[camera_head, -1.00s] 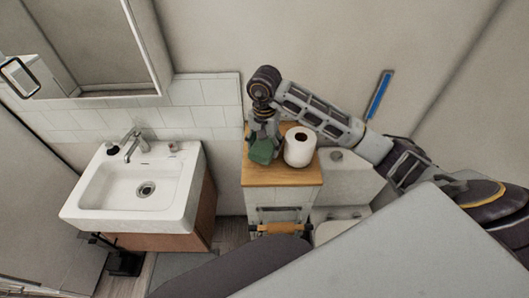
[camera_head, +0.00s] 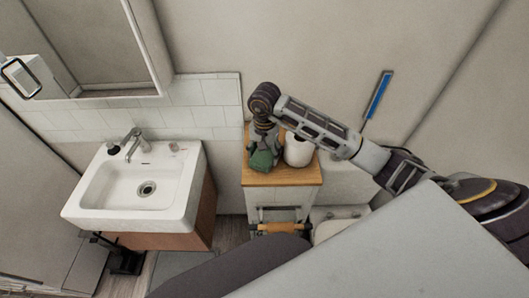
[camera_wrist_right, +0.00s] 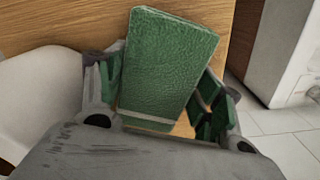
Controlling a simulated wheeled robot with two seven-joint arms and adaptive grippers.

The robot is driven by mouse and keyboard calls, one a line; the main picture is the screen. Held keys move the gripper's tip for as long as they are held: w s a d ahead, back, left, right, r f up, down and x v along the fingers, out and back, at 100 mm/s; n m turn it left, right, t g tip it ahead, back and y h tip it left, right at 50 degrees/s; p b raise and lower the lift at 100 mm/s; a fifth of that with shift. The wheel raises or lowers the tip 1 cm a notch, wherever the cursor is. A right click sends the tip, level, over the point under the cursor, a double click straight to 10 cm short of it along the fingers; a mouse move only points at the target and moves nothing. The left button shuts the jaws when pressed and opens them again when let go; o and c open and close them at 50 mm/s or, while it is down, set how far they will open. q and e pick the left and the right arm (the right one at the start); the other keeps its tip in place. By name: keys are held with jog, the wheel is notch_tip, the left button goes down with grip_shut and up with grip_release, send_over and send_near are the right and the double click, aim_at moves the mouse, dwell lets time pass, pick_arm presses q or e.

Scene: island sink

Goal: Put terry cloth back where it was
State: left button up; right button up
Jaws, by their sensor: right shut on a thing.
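The terry cloth is a folded green block (camera_head: 262,160), over the wooden top of the small cabinet (camera_head: 282,178) in the head view. My right gripper (camera_head: 265,148) comes down from above and is shut on the cloth. In the right wrist view the cloth (camera_wrist_right: 165,65) sits between the two green-padded fingers (camera_wrist_right: 160,105), with the wooden surface behind it. I cannot tell whether the cloth touches the wood. My left gripper is not in view.
A white paper roll (camera_head: 297,150) stands on the cabinet top, close beside my right gripper. A white sink (camera_head: 135,195) with a faucet is at left. A toilet (camera_head: 335,225) is right of the cabinet. A blue object (camera_head: 377,95) is on the wall.

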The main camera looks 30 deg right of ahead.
aim_at(265, 152)
jog(key=o, duration=0.8)
jog(key=shift+f, duration=0.1)
jog(key=shift+r+b, duration=0.75)
jog(key=shift+r, duration=5.4)
